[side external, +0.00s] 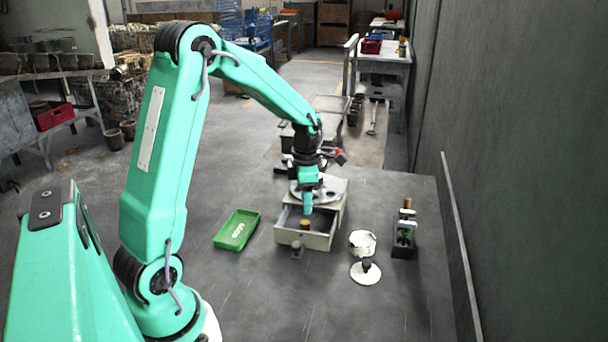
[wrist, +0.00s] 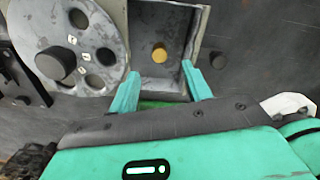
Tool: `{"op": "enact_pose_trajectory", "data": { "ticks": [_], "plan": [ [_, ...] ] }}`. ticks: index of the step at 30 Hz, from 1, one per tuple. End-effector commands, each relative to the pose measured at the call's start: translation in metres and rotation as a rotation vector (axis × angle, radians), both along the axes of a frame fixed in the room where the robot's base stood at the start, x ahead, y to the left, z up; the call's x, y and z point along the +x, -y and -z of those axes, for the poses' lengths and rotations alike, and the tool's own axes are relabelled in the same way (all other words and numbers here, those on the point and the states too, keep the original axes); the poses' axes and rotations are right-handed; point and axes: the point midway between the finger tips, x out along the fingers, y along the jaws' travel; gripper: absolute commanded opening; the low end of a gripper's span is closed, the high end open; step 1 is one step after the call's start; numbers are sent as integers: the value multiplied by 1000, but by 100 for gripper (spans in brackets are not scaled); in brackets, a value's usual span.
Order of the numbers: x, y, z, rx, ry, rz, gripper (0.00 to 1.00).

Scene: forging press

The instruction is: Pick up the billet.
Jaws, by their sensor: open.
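The billet is a short golden-brown cylinder (wrist: 159,54) standing inside the open drawer (side external: 316,241). In the side view the billet (side external: 305,225) shows near the drawer's front wall. My gripper (side external: 307,206) points down over the drawer, above the billet. In the wrist view my gripper's two green fingers (wrist: 161,70) are apart with nothing between them. The billet lies just ahead of the gap between the fingertips there. The exact height between fingertips and billet is hard to tell.
A disc with round holes (wrist: 97,68) sits on the drawer cabinet (side external: 333,187). A green tray (side external: 237,230) lies left of the drawer. To its right are a white pot (side external: 362,243), a round lid (side external: 366,273) and a dark stand (side external: 403,245). The wall is at far right.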

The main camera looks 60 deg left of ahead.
Motion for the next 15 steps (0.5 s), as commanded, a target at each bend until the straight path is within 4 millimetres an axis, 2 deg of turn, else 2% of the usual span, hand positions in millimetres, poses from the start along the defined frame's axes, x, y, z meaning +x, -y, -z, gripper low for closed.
{"op": "enact_pose_trajectory", "data": {
  "ticks": [15],
  "plan": [
    [0, 0, 26, 0, 1, 3, 49]
  ]
}}
